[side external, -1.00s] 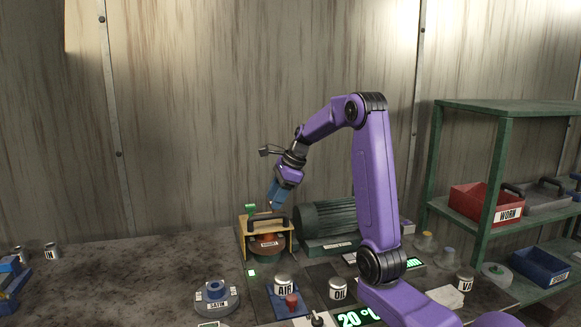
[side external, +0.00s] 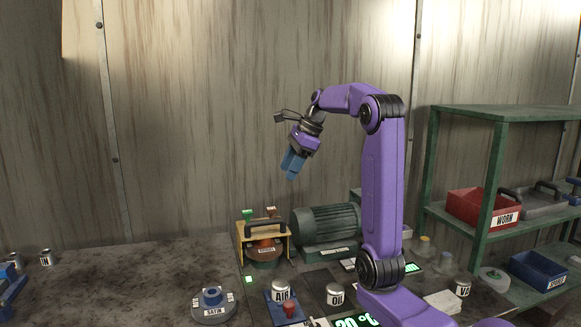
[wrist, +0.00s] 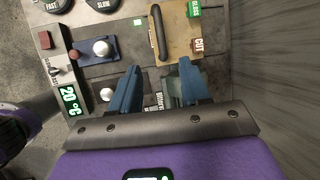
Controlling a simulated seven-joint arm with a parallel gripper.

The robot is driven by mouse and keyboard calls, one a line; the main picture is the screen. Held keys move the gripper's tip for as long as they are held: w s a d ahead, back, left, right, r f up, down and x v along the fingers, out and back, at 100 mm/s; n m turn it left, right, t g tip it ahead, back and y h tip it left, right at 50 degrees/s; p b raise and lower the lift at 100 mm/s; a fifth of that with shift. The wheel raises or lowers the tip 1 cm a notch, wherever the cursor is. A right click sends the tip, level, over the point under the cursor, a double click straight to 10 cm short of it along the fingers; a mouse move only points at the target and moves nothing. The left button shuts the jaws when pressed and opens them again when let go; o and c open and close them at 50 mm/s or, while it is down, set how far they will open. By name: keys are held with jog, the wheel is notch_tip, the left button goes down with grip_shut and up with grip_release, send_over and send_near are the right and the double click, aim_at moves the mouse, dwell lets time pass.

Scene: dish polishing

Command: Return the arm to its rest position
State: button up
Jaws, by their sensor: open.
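My gripper (side external: 292,166) has blue fingers and hangs in the air above the bench, tilted down to the left. It is above and behind the yellow polishing station (side external: 240,232) with its black handle, apart from everything. In the wrist view the two blue fingers of my gripper (wrist: 158,88) are spread with nothing held between them. The station's black handle (wrist: 158,32) shows beyond the fingertips there. My purple arm is raised and bent at the elbow.
A green motor (side external: 328,222) stands right of the station. The AIR knob (side external: 281,291), the OIL knob (side external: 335,292) and a SATIN wheel (side external: 213,305) are in front. A green shelf (side external: 500,113) with a red WORN bin (side external: 470,205) stands at the right. The air around my gripper is clear.

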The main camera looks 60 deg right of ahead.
jog(key=s+a+f+n+g, duration=0.2)
jog(key=a+f+n, duration=0.2)
jog(key=a+n, duration=0.65)
jog(key=s+a+f+n+g, duration=0.2)
jog(key=a+f+n, duration=0.2)
jog(key=a+n, duration=0.7)
jog(key=s+a+f+n, duration=0.4)
jog(key=s+a+n, duration=0.1)
jog(key=s+n, duration=0.4)
jog(key=s+a+f+n+h, duration=0.1)
jog(key=s+a+f+n, duration=0.3)
jog(key=s+n, duration=0.4)
jog(key=s+a, duration=0.1)
jog(key=s, duration=0.2)
jog(key=shift+s+a+n+g, duration=0.2)
jog(key=shift+s+n+g, duration=0.1)
jog(key=shift+n, duration=0.05)
